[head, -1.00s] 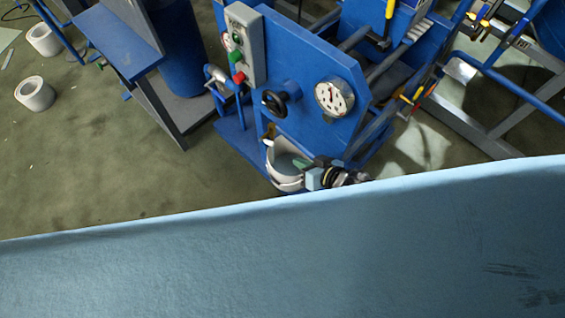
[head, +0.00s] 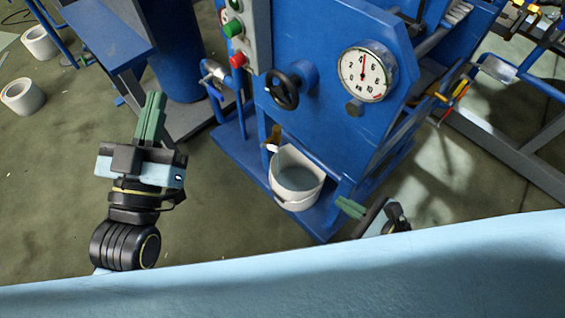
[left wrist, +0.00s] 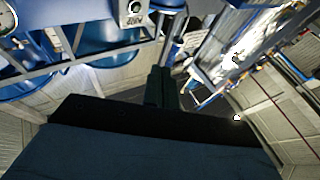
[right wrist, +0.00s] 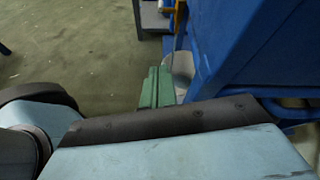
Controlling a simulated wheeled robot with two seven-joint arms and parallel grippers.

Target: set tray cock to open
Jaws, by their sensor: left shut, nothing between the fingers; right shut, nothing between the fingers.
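A small brass-coloured cock (head: 275,138) sits low on the blue machine's front, just above a white bucket (head: 297,198). I take it for the tray cock; its handle position is too small to tell. My left gripper (head: 150,118) is shut and empty, pointing up over the floor, well left of the cock. In the left wrist view its green fingers (left wrist: 158,88) are together. My right gripper (head: 350,208) is shut and empty, right of the bucket and low by the machine's edge. In the right wrist view its fingers (right wrist: 157,88) partly cover the bucket (right wrist: 182,68).
The blue machine (head: 335,125) carries a black handwheel (head: 282,90), a round gauge (head: 366,73) and a button box (head: 237,32). A metal fitting (head: 213,72) juts out at its left. A light-blue surface (head: 290,275) fills the foreground. Floor between left gripper and bucket is clear.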

